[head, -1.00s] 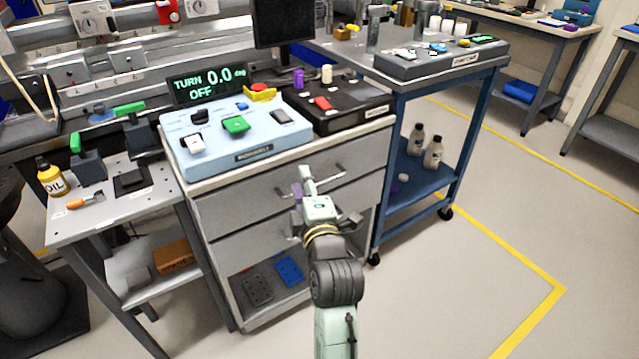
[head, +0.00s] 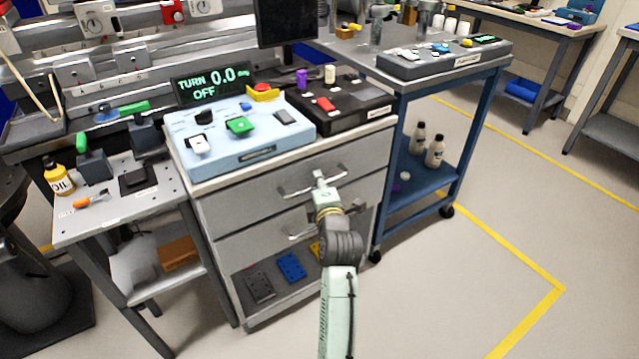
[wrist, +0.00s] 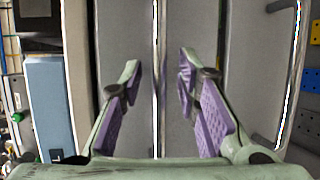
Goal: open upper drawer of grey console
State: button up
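The grey console (head: 215,250) stands in the middle of the head view. Its upper drawer (head: 240,198) is closed, with a metal bar handle (head: 296,191) across its front. My gripper (head: 320,174) is at this handle and hides part of it. In the wrist view, my gripper (wrist: 159,66) is open, its purple-padded fingers apart. The upper handle (wrist: 157,90) shows as a thin bright bar between the fingers, and neither finger appears to touch it. The lower drawer (head: 255,235) is closed too; its handle (wrist: 297,75) shows at the right of the wrist view.
A light blue control box (head: 235,155) and a black box (head: 345,115) sit on the console top. A side table (head: 120,205) stands close at left, a blue cart (head: 400,205) at right. The floor (head: 430,310) at the front right is clear.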

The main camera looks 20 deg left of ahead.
jog(key=shift+c, duration=0.6)
grip_shut()
dwell(0.4)
